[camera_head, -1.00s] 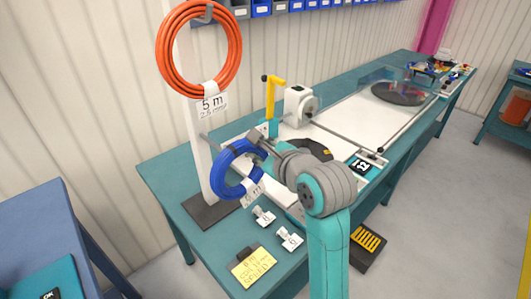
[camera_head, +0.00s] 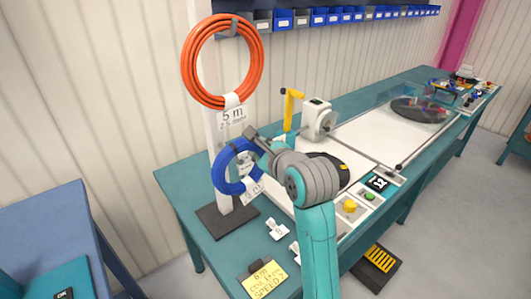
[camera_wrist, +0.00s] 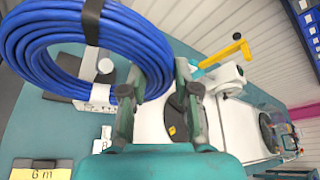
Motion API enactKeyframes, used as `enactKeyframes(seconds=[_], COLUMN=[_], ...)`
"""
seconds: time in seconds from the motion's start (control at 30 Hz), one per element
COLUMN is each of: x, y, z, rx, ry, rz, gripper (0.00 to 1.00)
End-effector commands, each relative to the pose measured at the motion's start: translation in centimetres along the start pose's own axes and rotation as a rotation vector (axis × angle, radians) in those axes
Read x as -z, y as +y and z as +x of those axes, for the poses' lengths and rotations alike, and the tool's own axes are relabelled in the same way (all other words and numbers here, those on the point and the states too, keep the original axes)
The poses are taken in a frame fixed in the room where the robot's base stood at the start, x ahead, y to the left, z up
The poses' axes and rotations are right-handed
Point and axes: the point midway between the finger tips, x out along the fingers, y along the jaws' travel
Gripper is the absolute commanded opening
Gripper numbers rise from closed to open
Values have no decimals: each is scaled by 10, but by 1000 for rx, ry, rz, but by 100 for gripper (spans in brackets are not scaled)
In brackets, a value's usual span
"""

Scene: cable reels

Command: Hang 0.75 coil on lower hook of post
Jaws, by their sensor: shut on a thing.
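The blue coil (camera_head: 221,178) is a ring of cable with dark ties and a white tag. My gripper (camera_head: 258,142) is shut on its upper right side; in the wrist view the coil (camera_wrist: 38,48) runs in between the fingers (camera_wrist: 160,85). The white post (camera_head: 212,128) stands upright on a dark base plate (camera_head: 212,222). In the head view the coil overlaps the post's lower part. The lower hook cannot be made out clearly, so I cannot tell whether the coil is around it.
A larger orange coil (camera_head: 190,62) hangs on the upper hook, with a "5 m" tag (camera_head: 232,116) below. White tags (camera_head: 277,229) and a yellow note (camera_head: 265,279) lie at the teal bench's front. A yellow-handled device (camera_head: 291,95) stands to the right.

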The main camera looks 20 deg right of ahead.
Motion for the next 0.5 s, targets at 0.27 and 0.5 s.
enactKeyframes(seconds=[0.27, 0.5], x=[-8, -4], y=[0, 5], z=[18, 28], rx=[0, 0], ry=[-2, 0], rz=[0, 1], gripper=[0, 0])
